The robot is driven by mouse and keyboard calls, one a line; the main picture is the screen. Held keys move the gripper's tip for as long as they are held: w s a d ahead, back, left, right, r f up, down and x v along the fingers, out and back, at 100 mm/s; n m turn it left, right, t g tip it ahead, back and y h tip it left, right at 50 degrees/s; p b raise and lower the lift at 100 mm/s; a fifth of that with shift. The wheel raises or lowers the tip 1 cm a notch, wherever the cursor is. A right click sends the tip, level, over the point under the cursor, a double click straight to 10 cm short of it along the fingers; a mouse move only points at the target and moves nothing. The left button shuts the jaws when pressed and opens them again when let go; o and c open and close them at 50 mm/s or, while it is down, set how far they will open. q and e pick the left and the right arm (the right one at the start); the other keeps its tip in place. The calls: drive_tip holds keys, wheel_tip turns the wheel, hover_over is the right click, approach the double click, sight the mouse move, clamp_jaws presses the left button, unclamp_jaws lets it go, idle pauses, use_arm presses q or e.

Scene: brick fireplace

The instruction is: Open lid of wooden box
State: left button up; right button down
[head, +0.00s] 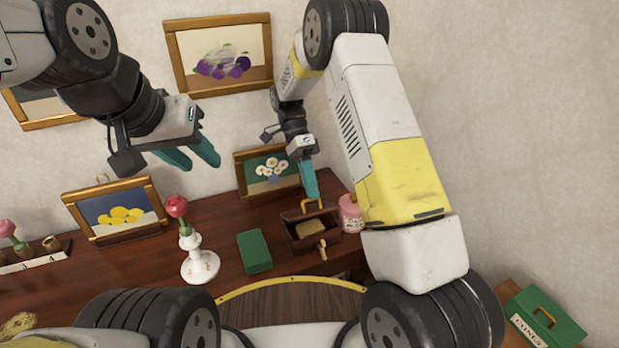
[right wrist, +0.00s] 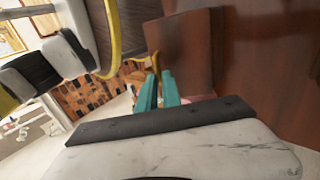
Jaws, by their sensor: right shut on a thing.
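The dark wooden box (head: 297,243) stands on the brown tabletop, right of centre in the head view. Its lid appears raised, with a gold handle (head: 306,203) at the top edge. A tan block (head: 309,228) shows inside the box. My right gripper (head: 310,196) reaches down from above, its teal fingers shut at the handle; the exact contact is hard to see. In the right wrist view the fingers (right wrist: 159,88) are close together beside a brown wooden panel (right wrist: 182,50). My left gripper (head: 190,158) is open and empty, in the air at upper left.
A green book (head: 254,251) lies left of the box. A white candlestick (head: 199,264) with a red rose stands further left. A pink jar (head: 351,214) stands close at right. A green case (head: 545,318) is at lower right.

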sight(310, 208)
drive_tip(key=shift+w+a+g, duration=0.1)
drive_tip(key=shift+w+g, duration=0.2)
drive_tip(key=c, duration=1.5)
unclamp_jaws()
drive_tip(key=shift+r, duration=0.1)
drive_tip(key=shift+r, duration=0.2)
drive_tip(key=s+r, duration=0.1)
drive_tip(key=s, duration=0.4)
drive_tip(key=s+a+r, duration=0.1)
drive_tip(key=s+r, duration=0.1)
drive_tip(key=s, duration=0.3)
drive_tip(key=s+r, duration=0.1)
drive_tip(key=s, duration=0.5)
drive_tip(key=shift+a+r, duration=0.25)
drive_tip(key=shift+a, duration=0.15)
